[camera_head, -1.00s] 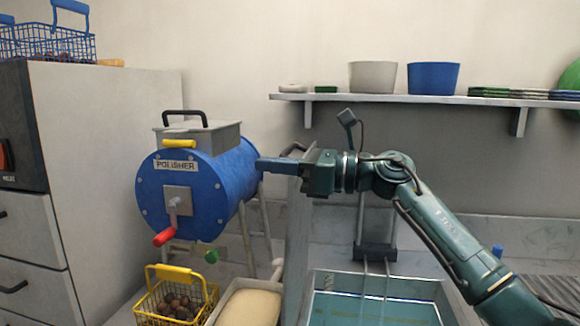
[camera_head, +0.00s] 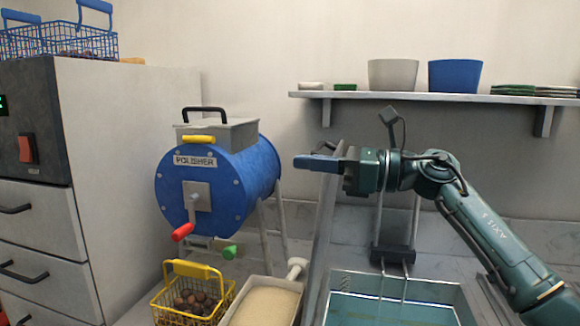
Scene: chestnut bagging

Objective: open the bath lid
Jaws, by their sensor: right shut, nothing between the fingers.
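The bath (camera_head: 462,297) is a grey metal basin of blue-green liquid at the bottom right of the head view. Its grey lid (camera_head: 322,235) stands raised, nearly upright and seen almost edge-on, along the bath's left side. A dark handle (camera_head: 328,145) shows near the lid's top edge. My right gripper (camera_head: 297,162) is shut and empty, its blue fingers pointing left past the lid's upper part. I cannot tell whether it touches the lid. The gripper body hides part of the lid's top. My left gripper is out of view.
A blue polisher drum (camera_head: 232,180) with a red crank handle stands to the left. Below are a yellow basket (camera_head: 178,310) of chestnuts and a tan-filled tray (camera_head: 262,303). A wall shelf (camera_head: 430,97) runs above my right arm. A dark stand (camera_head: 393,255) with thin rods reaches into the bath.

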